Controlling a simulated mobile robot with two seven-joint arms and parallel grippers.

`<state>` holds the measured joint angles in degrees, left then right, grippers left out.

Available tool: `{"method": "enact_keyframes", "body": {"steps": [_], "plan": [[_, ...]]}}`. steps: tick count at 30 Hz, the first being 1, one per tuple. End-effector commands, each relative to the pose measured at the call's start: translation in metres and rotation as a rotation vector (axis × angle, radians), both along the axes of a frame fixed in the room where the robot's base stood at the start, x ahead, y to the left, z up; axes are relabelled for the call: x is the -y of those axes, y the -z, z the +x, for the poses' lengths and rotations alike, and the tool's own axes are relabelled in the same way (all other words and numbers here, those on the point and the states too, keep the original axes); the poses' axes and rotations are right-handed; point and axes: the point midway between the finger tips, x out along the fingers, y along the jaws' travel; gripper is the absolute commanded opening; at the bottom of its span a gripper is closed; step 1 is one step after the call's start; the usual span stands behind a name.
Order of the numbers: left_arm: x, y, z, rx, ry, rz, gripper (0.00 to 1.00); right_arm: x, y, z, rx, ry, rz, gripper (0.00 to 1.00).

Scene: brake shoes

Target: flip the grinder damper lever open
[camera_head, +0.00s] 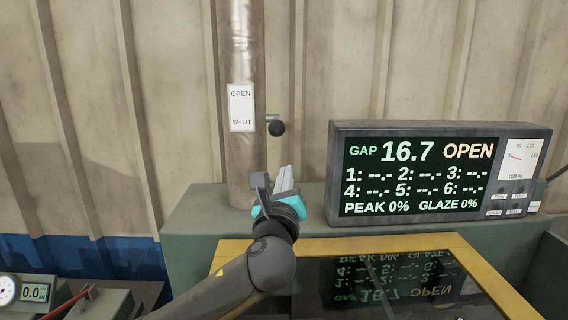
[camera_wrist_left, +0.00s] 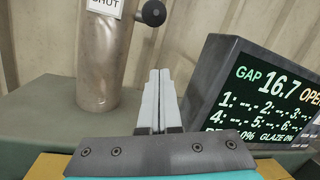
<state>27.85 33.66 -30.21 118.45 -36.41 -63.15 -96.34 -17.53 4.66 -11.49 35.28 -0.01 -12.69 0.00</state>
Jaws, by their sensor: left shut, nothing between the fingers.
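The damper lever is a short dark rod ending in a black ball knob (camera_head: 277,128), on the right side of a vertical metal duct (camera_head: 240,165). A white label (camera_head: 241,107) on the duct reads OPEN at the top and SHUT lower down; the knob sits level with SHUT. The knob also shows at the top of the left wrist view (camera_wrist_left: 153,13). My left gripper (camera_head: 284,172) is shut and empty, its fingers pointing up, below the knob in the picture and apart from it. My right gripper is not in view.
A display box (camera_head: 440,212) reading GAP 16.7 OPEN stands to the right on a green housing (camera_head: 190,240). A yellow-framed dark glass panel (camera_head: 400,240) lies in front. A gauge (camera_head: 8,290) and a red handle (camera_head: 66,303) are at lower left. The corrugated wall is behind.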

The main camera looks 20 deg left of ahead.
Motion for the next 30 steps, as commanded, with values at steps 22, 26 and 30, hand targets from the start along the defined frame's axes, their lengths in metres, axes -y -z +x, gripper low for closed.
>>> {"method": "enact_keyframes", "body": {"steps": [22,26,30], "plan": [[-0.031,-0.032,0.074,0.003,0.000,-0.001,0.00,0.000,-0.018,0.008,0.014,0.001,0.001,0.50],[-0.034,-0.042,0.066,0.001,0.000,-0.001,0.00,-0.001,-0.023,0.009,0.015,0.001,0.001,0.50],[-0.035,-0.046,0.062,0.000,-0.001,-0.001,0.00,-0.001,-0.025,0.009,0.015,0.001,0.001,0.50]]}}
